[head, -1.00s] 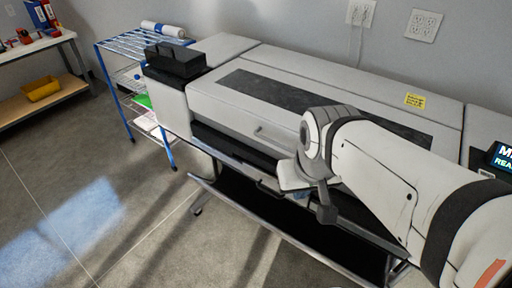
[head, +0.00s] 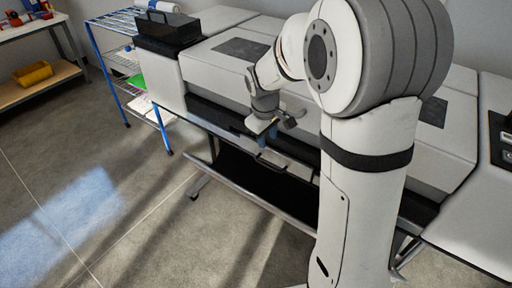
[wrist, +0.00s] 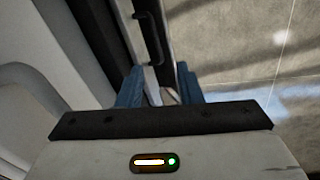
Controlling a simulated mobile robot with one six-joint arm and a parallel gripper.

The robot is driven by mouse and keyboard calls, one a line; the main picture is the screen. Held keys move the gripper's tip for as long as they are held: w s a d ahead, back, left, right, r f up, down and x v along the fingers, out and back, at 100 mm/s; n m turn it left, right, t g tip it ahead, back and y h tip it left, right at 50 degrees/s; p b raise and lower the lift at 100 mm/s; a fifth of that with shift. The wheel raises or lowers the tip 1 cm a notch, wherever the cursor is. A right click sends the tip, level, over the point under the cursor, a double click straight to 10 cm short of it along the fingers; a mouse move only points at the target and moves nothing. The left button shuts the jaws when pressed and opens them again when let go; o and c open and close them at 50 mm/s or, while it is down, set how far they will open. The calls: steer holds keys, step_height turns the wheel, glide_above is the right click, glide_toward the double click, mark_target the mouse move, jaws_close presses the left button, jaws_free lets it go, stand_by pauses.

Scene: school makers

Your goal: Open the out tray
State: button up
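A large grey-white printer (head: 215,75) stands along the wall. A dark out tray front (head: 222,113) runs low along its face, with a thin bar handle (head: 272,161) below my gripper. My gripper (head: 265,138) has blue fingers pointing down beside the printer's front. In the wrist view its two fingers (wrist: 160,88) are spread apart, with a pale edge showing between them. A dark bar handle (wrist: 151,38) lies ahead of the fingers, apart from them. Whether the fingers touch the tray cannot be told.
A black catch basket (head: 265,185) on a metal stand hangs under the printer. A blue wire rack (head: 125,75) stands at its left, and a workbench with a yellow bin (head: 33,73) is further left. The floor (head: 90,210) in front is clear.

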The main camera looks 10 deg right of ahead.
steer(key=n+b, duration=0.2)
glide_toward(262, 162)
steer(key=f, duration=0.5)
steer(key=w+d+f, duration=0.1)
steer(key=f, duration=0.1)
steer(key=shift+w+f, duration=0.15)
steer(key=shift+f, duration=0.2)
jaws_close()
